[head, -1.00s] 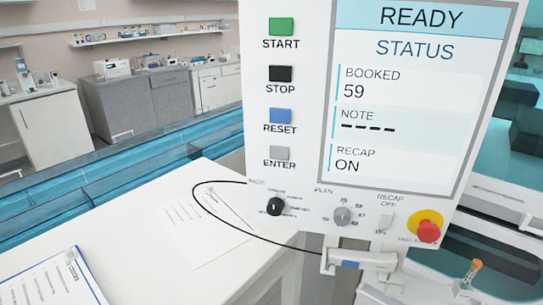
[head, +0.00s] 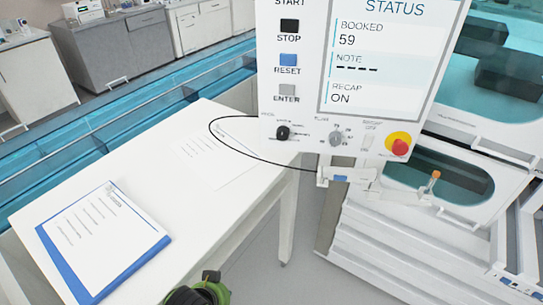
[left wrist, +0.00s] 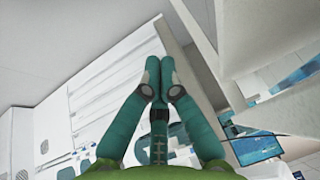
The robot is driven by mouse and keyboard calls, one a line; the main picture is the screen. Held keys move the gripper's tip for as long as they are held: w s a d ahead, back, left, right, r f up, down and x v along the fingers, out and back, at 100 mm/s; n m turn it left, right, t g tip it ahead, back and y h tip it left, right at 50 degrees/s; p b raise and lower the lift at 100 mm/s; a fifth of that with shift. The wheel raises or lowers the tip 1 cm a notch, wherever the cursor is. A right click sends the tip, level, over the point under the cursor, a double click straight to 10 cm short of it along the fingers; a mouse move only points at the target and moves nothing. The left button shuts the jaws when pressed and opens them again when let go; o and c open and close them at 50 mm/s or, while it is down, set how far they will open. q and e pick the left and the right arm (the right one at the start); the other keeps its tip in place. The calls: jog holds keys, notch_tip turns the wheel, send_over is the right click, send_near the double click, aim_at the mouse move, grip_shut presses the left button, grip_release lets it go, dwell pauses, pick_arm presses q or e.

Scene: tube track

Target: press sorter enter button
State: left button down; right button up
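The grey ENTER button (head: 287,90) is on the left side of the white sorter panel (head: 303,107), below the blue RESET button (head: 289,60) and black STOP button (head: 289,26). The panel screen reads booked 59 and recap ON. In the left wrist view my left gripper (left wrist: 160,68) has its teal fingers together, with nothing seen between them. A green and black part of my arm shows at the bottom edge of the head view, well below and left of the button. My right gripper is not in view.
Below the buttons are two knobs, a recap switch (head: 369,140) and a red emergency stop (head: 400,147) on yellow. A black cable (head: 212,135) loops left of the panel. A white table (head: 193,215) holds a blue-edged document (head: 103,240). Open space lies in front of the panel.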

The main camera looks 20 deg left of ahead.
pick_arm(q)
jog(key=w+r+m+t+h, duration=0.2)
jog(key=w+r+m+t, duration=0.25)
jog(key=w+r, duration=0.5)
jog(key=w+r+m+t+h, duration=0.2)
jog(key=w+r+m+t, duration=0.35)
jog(key=r, duration=0.75)
notch_tip(320, 180, up, 18)
jog(key=w+m+g+h+p, duration=0.1)
jog(key=m+h, duration=0.5)
jog(key=m, duration=0.5)
jog(key=shift+w+d+f+m+h, duration=0.15)
jog(key=shift+w+m+h, duration=0.15)
jog(key=shift+w+h, duration=0.1)
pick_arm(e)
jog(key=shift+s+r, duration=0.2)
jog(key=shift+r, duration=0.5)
pick_arm(q)
jog(key=shift+w, duration=0.1)
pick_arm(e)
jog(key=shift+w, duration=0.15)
